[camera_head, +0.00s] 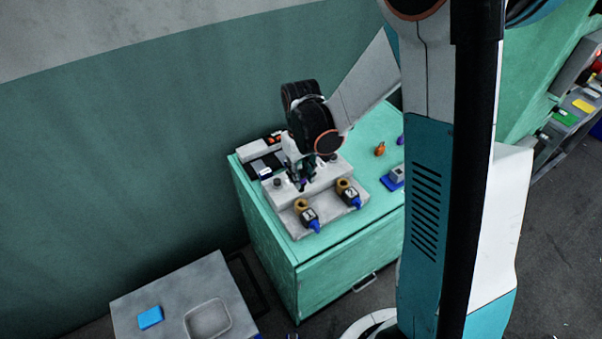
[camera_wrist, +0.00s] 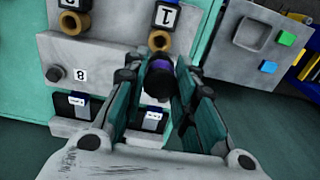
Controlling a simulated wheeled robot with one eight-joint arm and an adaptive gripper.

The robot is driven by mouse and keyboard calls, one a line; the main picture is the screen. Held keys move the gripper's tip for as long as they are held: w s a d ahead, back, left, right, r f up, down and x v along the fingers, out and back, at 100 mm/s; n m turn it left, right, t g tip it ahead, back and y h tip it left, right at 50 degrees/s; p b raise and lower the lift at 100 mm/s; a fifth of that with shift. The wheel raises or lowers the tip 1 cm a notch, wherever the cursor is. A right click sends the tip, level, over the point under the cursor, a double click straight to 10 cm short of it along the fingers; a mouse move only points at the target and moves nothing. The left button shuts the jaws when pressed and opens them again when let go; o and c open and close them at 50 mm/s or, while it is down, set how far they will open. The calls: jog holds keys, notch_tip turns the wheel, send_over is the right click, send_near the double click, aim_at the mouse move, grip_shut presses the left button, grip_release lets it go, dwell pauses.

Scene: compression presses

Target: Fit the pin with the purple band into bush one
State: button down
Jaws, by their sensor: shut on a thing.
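My gripper (camera_wrist: 160,85) is shut on a dark pin with a purple band (camera_wrist: 160,67); a dark rounded end of the pin shows between the fingers. In the head view my gripper (camera_head: 300,182) is above the grey press block, behind the two bushes, and the pin is mostly hidden there. Bush one, a brass ring (camera_wrist: 159,41) beside a tag marked 1, sits just beyond the pin in the wrist view. It also shows in the head view (camera_head: 301,205), at the block's front left. The pin looks apart from it; the height gap is unclear.
A second brass bush (camera_head: 343,184) with tag 2 stands right of bush one. Blue parts front both. An orange item (camera_head: 379,149) and a blue-grey item (camera_head: 393,178) lie on the green cabinet (camera_head: 345,245). A separate grey table (camera_head: 180,290) holds a blue block (camera_head: 150,317).

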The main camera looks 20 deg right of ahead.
aim_at(302, 190)
jog(key=shift+f+b, duration=2.7)
jog(key=shift+f, duration=0.2)
jog(key=shift+f+b, duration=2.25)
jog(key=shift+b, duration=0.15)
jog(key=c, duration=1.2)
grip_release()
jog(key=shift+c, duration=0.2)
jog(key=shift+r, duration=0.1)
notch_tip(302, 190, up, 12)
jog(key=shift+f, duration=0.1)
